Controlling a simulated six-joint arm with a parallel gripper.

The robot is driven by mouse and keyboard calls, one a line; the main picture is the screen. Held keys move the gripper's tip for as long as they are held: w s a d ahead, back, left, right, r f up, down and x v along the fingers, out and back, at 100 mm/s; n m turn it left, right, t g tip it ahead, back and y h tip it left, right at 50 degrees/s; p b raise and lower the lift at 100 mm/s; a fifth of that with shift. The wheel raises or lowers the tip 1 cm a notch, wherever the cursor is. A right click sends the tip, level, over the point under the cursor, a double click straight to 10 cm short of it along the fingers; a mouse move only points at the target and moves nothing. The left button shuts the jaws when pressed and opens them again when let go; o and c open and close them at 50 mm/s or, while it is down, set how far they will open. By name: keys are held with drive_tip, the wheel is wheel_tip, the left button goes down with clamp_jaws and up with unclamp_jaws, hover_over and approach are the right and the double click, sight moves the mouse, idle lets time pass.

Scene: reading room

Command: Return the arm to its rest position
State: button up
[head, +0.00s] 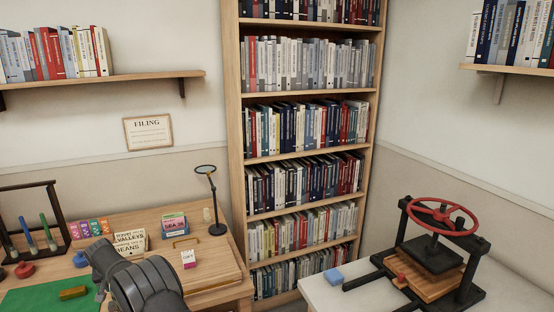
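Part of my dark grey arm (148,287) shows at the bottom left, over the front of the wooden desk (226,262). A paler grey part of it reaches left to the edge of the green mat (40,298). I cannot make out any fingertips, so my gripper is not seen, nor whether it holds anything. The arm hides part of the desk and mat behind it.
A brass-coloured block (73,293) lies on the mat. A pink-and-white block (189,259), a book (174,226), a magnifier lamp (215,200) and a dark rack (35,225) stand on the desk. A press (436,255) and blue block (334,277) occupy the right table.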

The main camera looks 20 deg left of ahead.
drive_tip(key=shift+x, duration=0.75)
drive_tip(key=shift+r, duration=1.45)
drive_tip(key=shift+f, duration=0.15)
